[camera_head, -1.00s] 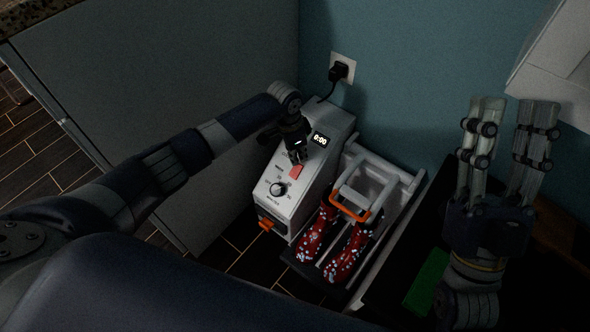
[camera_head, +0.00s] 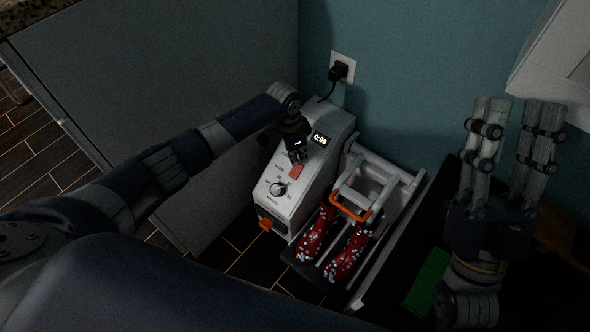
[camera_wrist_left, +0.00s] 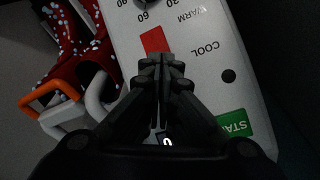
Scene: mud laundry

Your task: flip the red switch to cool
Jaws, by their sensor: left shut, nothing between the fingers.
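The red switch (camera_head: 296,171) is on the sloping top panel of a white-grey dryer unit (camera_head: 316,190). In the left wrist view the red switch (camera_wrist_left: 154,40) lies beside the printed words WARM and COOL. My left gripper (camera_head: 298,158) is shut and empty, pointing down at the panel. In the left wrist view its fingertips (camera_wrist_left: 163,58) are at the switch's end nearer the COOL label and overlap its edge; whether they touch it is not clear. My right gripper (camera_head: 512,125) is open and empty, raised at the right.
A green button (camera_wrist_left: 232,123) shows in the wrist view. Red spotted boots (camera_head: 346,256) sit on the rack beside the unit. A grey cabinet side (camera_head: 160,80) stands to the left.

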